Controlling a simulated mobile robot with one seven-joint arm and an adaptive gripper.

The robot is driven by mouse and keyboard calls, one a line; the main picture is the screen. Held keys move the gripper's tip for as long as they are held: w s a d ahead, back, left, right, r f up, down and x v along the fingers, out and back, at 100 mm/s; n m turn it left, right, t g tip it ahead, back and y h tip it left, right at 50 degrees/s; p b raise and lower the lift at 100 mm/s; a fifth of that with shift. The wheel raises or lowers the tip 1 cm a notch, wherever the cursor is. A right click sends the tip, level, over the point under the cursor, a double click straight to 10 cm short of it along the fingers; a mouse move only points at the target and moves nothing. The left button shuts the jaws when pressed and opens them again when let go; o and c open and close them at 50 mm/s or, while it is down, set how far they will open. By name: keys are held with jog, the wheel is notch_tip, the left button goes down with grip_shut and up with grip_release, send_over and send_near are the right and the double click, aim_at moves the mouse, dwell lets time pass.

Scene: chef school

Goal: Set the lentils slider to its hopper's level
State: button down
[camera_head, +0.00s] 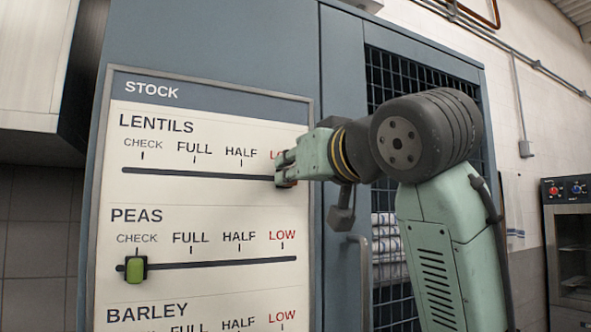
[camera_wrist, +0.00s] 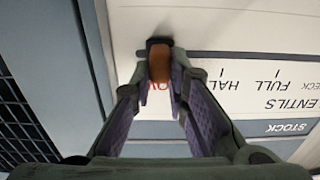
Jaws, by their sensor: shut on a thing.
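The stock board (camera_head: 152,188) has a lentils row at the top with a dark horizontal track (camera_head: 200,173) marked CHECK, FULL, HALF and LOW. My gripper (camera_head: 284,172) is at the right end of this track, covering most of the LOW label. In the wrist view my gripper (camera_wrist: 160,90) is shut on the lentils slider, an orange-brown knob (camera_wrist: 160,64) with a dark base. The slider stands at the LOW end. No lentils hopper shows in either view.
The peas slider (camera_head: 135,270), green, sits at CHECK on the row below. A barley row (camera_head: 147,311) is partly cut off underneath. A cabinet with a mesh door (camera_head: 415,80) and a vertical handle (camera_head: 358,280) is right of the board. An oven (camera_head: 570,240) stands far right.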

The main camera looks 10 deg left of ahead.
jog(key=shift+w+d, duration=0.1)
jog(key=shift+d, duration=0.05)
jog(key=c, duration=1.6)
grip_release()
jog(key=shift+d, duration=0.1)
jog(key=shift+o, duration=0.2)
jog(key=v, duration=1.2)
